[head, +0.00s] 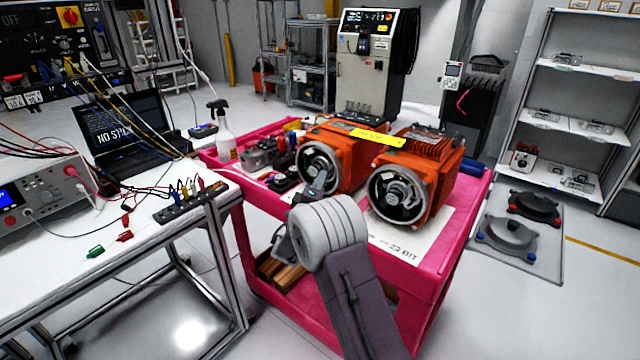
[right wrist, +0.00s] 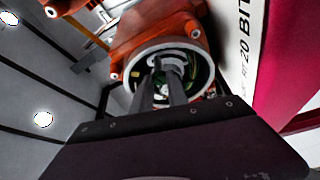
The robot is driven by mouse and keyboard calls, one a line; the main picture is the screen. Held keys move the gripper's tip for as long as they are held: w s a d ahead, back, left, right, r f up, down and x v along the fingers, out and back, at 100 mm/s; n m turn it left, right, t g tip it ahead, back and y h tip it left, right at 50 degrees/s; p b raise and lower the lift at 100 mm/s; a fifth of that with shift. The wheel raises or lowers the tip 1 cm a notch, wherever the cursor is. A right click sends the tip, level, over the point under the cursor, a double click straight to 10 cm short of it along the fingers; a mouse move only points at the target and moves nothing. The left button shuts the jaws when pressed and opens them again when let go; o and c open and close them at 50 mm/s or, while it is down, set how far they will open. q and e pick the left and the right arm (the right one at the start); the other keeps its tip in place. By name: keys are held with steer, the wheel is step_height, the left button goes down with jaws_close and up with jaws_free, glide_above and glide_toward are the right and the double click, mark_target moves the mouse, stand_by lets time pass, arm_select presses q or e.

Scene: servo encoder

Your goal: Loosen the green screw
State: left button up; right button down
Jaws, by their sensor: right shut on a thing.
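Two orange servo motors lie on the pink cart, the left motor (head: 345,150) and the right motor (head: 430,165), each with a round open encoder end facing me. My right gripper (head: 318,186) reaches into the round end of the left motor. In the right wrist view my right gripper (right wrist: 168,84) is inside the encoder housing (right wrist: 127,74), its fingers shut on a grey central piece (right wrist: 170,60). Small green patches show beside the fingertips. I cannot make out a green screw for certain; the fingers hide part of the housing. My left gripper is not in view.
The pink cart (head: 462,215) holds a white sheet marked "BIT" (head: 400,245) and small parts at the left. A spray bottle (head: 221,130) stands behind. A bench (head: 60,255) with laptop (head: 128,130) and cables is on the left. Shelves stand on the right.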

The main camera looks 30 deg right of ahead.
steer(key=shift+w+r+n+g+y+p, duration=0.15)
steer(key=shift+n+g+y+p, duration=0.35)
steer(key=shift+n+p, duration=0.95)
steer(key=shift+s+r+n+g+y+p, duration=0.2)
steer(key=shift+n+g+p, duration=0.65)
steer(key=shift+n, duration=1.25)
steer(key=shift+w+r+n+g+y+p, duration=0.15)
steer(key=shift+n+g+y+p, duration=0.4)
steer(key=shift+n+p, duration=0.9)
steer(key=shift+f+n, duration=0.1)
steer(key=shift+n, duration=0.2)
steer(key=c, duration=1.3)
jaws_free()
steer(key=v, duration=0.9)
steer(key=shift+b, duration=0.45)
